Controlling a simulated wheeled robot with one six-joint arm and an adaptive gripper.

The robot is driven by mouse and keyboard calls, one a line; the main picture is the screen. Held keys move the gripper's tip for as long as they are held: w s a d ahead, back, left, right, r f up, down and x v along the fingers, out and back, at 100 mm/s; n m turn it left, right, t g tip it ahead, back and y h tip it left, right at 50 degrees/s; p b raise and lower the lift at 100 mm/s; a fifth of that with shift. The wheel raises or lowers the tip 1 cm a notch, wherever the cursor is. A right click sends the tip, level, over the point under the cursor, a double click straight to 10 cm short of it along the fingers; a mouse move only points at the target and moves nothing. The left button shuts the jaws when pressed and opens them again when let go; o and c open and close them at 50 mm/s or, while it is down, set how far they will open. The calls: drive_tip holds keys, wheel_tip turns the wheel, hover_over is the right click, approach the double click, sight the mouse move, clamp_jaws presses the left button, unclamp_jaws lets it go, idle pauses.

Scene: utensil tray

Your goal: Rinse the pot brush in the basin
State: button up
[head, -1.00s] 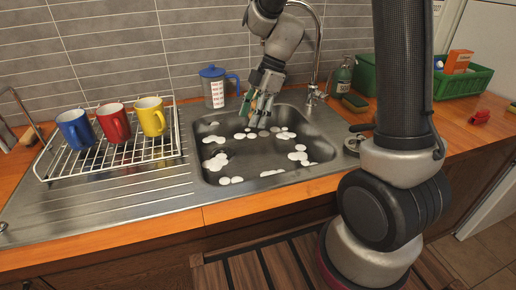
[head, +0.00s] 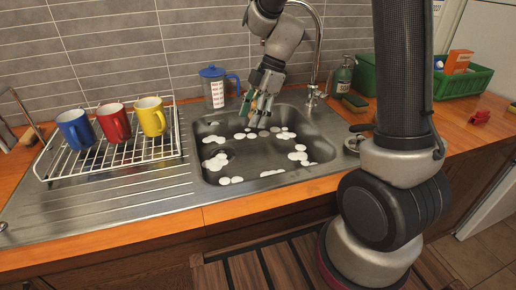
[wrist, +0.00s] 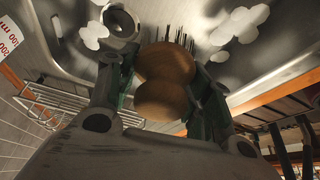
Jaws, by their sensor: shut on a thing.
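My gripper (head: 258,112) hangs over the back of the steel basin (head: 296,173), pointing down. In the wrist view my gripper (wrist: 165,100) has its fingers on both sides of the pot brush (wrist: 165,72) and is shut on it. The brush has a rounded wooden body, with dark bristles pointing away from the gripper toward the basin. In the head view the brush is largely hidden by the fingers. White foam patches (head: 215,162) lie in the basin. I cannot tell whether the bristles touch water.
A tap (head: 317,60) stands behind the basin on the right. A blue-lidded measuring jug (head: 215,92) is behind it on the left. A wire rack (head: 160,150) holds blue, red and yellow mugs. A soap bottle (head: 342,78) and sponge (head: 355,103) stand right.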

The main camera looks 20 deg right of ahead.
sight(254, 102)
idle(0.5)
drive_tip(key=shift+r, duration=2)
